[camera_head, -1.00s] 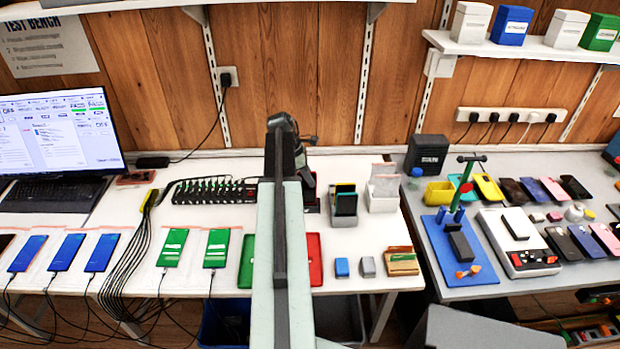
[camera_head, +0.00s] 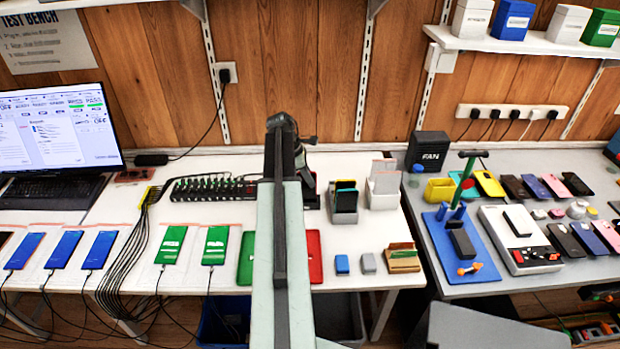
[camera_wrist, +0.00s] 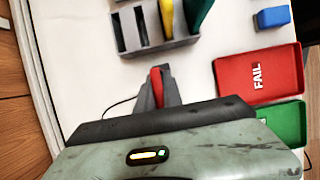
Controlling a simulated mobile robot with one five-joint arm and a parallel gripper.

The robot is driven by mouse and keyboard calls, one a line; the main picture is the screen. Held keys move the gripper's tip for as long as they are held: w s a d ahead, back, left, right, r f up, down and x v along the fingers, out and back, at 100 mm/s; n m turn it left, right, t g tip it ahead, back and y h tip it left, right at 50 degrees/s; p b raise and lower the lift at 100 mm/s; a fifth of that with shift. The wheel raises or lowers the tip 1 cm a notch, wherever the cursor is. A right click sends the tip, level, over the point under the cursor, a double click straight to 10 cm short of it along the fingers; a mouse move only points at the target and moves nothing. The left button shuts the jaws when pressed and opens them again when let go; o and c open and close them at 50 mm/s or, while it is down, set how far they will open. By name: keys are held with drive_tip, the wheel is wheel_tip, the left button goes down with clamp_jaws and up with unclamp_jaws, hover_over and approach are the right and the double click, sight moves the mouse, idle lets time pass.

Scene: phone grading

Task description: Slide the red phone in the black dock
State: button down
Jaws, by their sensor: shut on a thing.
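The red phone (camera_wrist: 156,78) shows in the wrist view as a narrow red strip, seen edge-on between the dark grey fingers of my gripper (camera_wrist: 157,92). The fingers are shut on it. The phone's lower end is hidden. I cannot single out the black dock for sure. A thin dark cable runs to the left of the fingers on the white table, and what it joins is hidden by my gripper. In the head view my arm covers most of this area, and only dark parts show beside it.
A grey slotted rack (camera_wrist: 181,44) with phones stands just beyond the fingers. A red FAIL tray (camera_wrist: 287,72) and a green tray (camera_wrist: 284,122) lie to the right. A black multi-port hub (camera_head: 208,190) with cables is left of my arm. White table is clear between rack and tray.

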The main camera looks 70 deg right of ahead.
drive_tip(key=shift+f, duration=0.4)
drive_tip(key=c, duration=1.4)
unclamp_jaws()
wheel_tip(320, 180, up, 7)
drive_tip(key=p, duration=0.6)
drive_tip(key=shift+s+r+p, duration=0.1)
drive_tip(key=shift+p, duration=0.25)
